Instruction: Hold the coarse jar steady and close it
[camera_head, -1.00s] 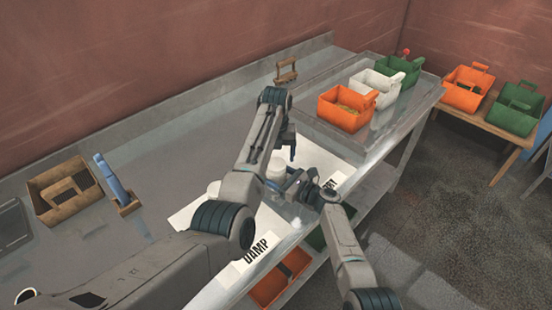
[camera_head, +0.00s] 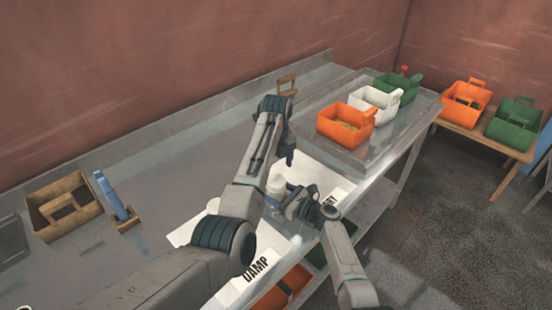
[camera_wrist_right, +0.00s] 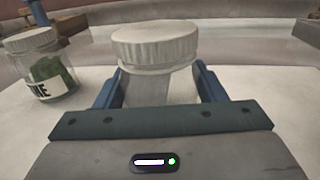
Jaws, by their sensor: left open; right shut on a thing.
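A jar with a white ribbed lid on its top (camera_wrist_right: 155,45) stands between the blue fingers of my right gripper (camera_wrist_right: 160,88), which is shut on its pale body. I cannot tell how tightly the lid sits. The jar's label is not visible. In the head view the jar (camera_head: 276,184) is on the white sheet, partly covered by my arms. My left gripper (camera_head: 289,158) is open, close above and beside the jar, its fingers mostly hidden behind its own wrist. It does not show in the right wrist view.
A wooden caddy (camera_head: 45,228) is at left. Orange (camera_head: 330,126), white and green bins stand at right.

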